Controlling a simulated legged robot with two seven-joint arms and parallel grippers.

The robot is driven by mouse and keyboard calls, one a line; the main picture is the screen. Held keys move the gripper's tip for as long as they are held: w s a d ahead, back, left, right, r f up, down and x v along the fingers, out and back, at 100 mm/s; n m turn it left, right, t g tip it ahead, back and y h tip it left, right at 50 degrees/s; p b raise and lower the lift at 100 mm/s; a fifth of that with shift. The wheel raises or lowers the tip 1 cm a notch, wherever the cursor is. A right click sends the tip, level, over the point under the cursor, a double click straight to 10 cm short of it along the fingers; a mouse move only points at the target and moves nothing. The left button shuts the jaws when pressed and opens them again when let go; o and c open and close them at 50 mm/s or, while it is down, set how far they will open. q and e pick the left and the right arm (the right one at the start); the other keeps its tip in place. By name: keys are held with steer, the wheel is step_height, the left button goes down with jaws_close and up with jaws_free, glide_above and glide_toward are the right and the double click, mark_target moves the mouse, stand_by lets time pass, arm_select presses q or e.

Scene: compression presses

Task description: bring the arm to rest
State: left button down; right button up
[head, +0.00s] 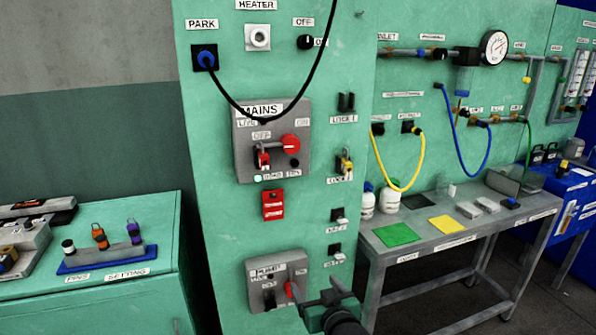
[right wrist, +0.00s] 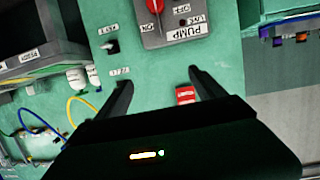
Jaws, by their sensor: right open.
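My right gripper (head: 314,291) is low in the middle of the head view, in front of the green panel (head: 225,215) and beside the lower right of the PUMP switch box (head: 262,268). My left gripper is not in view.
The MAINS box (head: 243,160) with red handle, a red tag (head: 273,205) and small switches (head: 338,214) sit on the panel. A black cable (head: 225,94) hangs from PARK. A grey bench (head: 465,245) stands right; a green cabinet (head: 90,285) with pins stands left.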

steer(key=s+d+f+m+g+h, duration=0.1)
steer(key=s+d+f+g, duration=0.35)
steer(key=s, duration=0.45)
steer(key=s+d+f+m+g+h, duration=0.1)
steer(key=s+d+f+g+h, duration=0.15)
steer(key=s+d+f, duration=0.5)
steer(key=s+d+f+m+g, duration=0.1)
steer(key=s+d+f+g, duration=0.25)
steer(key=s, duration=0.65)
step_height(320, 180, up, 16)
steer(key=s+g+p, duration=0.1)
steer(key=p, duration=1.5)
steer(key=shift+s+d+r, duration=0.15)
steer(key=shift+s+d, duration=0.1)
stand_by(1.1)
